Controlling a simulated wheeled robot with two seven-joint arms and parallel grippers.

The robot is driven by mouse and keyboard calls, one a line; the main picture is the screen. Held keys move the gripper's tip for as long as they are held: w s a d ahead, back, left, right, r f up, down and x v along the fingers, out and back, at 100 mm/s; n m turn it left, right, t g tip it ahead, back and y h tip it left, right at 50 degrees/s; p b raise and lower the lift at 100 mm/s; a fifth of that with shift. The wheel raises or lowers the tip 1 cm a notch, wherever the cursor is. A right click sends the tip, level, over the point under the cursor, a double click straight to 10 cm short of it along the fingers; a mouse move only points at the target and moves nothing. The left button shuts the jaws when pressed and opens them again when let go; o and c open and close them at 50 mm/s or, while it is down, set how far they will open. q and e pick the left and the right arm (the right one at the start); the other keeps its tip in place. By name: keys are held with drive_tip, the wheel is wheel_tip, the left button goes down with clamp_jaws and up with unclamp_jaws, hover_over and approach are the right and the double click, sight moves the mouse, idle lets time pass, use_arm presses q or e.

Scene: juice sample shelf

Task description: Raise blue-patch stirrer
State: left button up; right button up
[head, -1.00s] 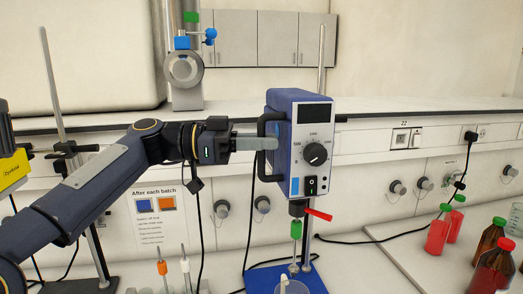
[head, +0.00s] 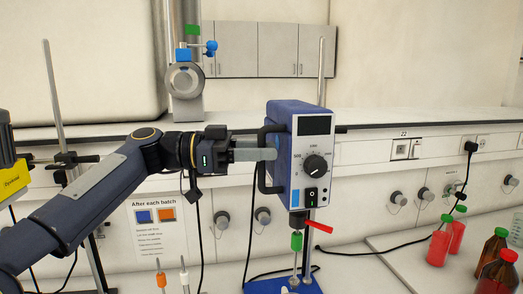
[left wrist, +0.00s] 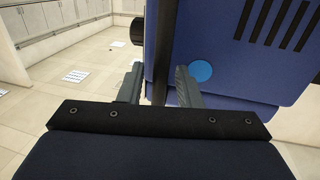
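The blue-patch stirrer (head: 283,135) is a blue motor box with a dial, display and switch on its front. It is on an upright rod (head: 321,70) over a blue base (head: 262,284). A round light-blue patch (left wrist: 201,71) shows on its side in the left wrist view. A black handle (head: 262,165) stands out from its left side. My left gripper (head: 273,149) is level with the handle, its fingers reaching past it. In the left wrist view the handle bar (left wrist: 158,60) is between the fingers, with narrow gaps on both sides. My right gripper is out of view.
A red lever (head: 318,227) and green-collared shaft (head: 296,241) hang below the stirrer. A yellow device (head: 13,178) and another stand (head: 54,110) are at the left. Red bottles (head: 440,243) and brown bottles (head: 492,250) are at the right.

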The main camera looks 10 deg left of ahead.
use_arm(q)
drive_tip(key=s+a+b, duration=0.1)
drive_tip(key=a+b, duration=0.1)
drive_tip(key=a, duration=0.5)
drive_tip(key=shift+s+a, duration=0.2)
drive_tip(key=shift+s, duration=0.05)
drive_tip(key=s+d+f+n+t+y, duration=0.1)
drive_tip(key=s+d+f+n+y, duration=0.1)
drive_tip(key=s+f+n+y, duration=0.3)
drive_tip(key=s+d+f+n+t+y, duration=0.1)
drive_tip(key=d+f+n, duration=0.1)
drive_tip(key=f, duration=0.4)
drive_tip(key=s+a+f+n+y, duration=0.2)
drive_tip(key=s+f, duration=0.4)
drive_tip(key=f, duration=0.3)
drive_tip(key=s+a+f+n+y, duration=0.2)
drive_tip(key=s+f+n, duration=0.3)
drive_tip(key=f, duration=0.4)
drive_tip(key=s+a+f+n+y, duration=0.2)
drive_tip(key=s+f+n+y, duration=0.1)
drive_tip(key=s+f, duration=0.5)
wheel_tip(320, 180, down, 2)
drive_tip(key=shift+a+n+y, duration=0.3)
drive_tip(key=shift+a+y, duration=0.1)
